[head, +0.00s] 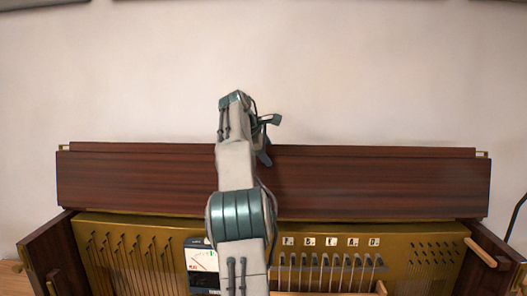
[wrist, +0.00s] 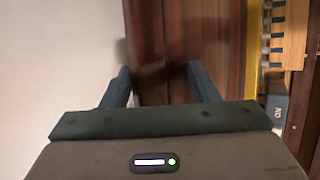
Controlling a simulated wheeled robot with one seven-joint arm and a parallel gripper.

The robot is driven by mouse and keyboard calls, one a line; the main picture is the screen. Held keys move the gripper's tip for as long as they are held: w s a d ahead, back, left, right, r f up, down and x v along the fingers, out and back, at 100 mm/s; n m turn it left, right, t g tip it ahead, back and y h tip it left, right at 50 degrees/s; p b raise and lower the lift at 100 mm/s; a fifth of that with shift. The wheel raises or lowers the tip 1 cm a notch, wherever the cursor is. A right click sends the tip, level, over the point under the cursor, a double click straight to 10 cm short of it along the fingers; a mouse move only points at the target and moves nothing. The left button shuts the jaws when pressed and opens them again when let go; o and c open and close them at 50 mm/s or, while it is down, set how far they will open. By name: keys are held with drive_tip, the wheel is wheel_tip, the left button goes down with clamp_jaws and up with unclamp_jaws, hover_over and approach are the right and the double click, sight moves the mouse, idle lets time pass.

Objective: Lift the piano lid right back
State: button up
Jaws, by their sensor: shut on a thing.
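The piano lid (head: 380,185) is a long dark red-brown wooden panel. In the head view it stands raised across the back of the piano, in front of the pale wall. My gripper (head: 265,150) is at the lid's upper edge, a little left of its middle, and my arm hides part of the panel. In the wrist view my gripper (wrist: 161,80) has one finger on each side of the lid (wrist: 150,45) and is shut on it. The exact contact at the fingertips is shadowed.
The piano's inside is open below the lid, with a gold plate (head: 430,235), strings and lettered tiles (head: 333,242). A dark box with a pale face (head: 203,261) sits left of my arm. A wooden stick (head: 481,251) lies at right. The wall (head: 370,80) is close behind.

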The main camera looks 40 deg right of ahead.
wheel_tip(320, 180, down, 2)
drive_tip(key=shift+w, duration=0.1)
drive_tip(key=o, duration=0.8)
drive_tip(key=shift+d+f, duration=0.1)
drive_tip(key=shift+d, duration=0.05)
drive_tip(key=shift+c, duration=0.7)
drive_tip(key=v, duration=1.1)
drive_tip(key=shift+w+d+r, duration=0.15)
drive_tip(key=shift+w+r, duration=0.1)
drive_tip(key=shift+r, duration=0.1)
drive_tip(key=shift+c, duration=0.6)
drive_tip(key=shift+s+a+r, duration=0.25)
drive_tip(key=shift+a+r, duration=0.15)
drive_tip(key=shift+r, duration=0.4)
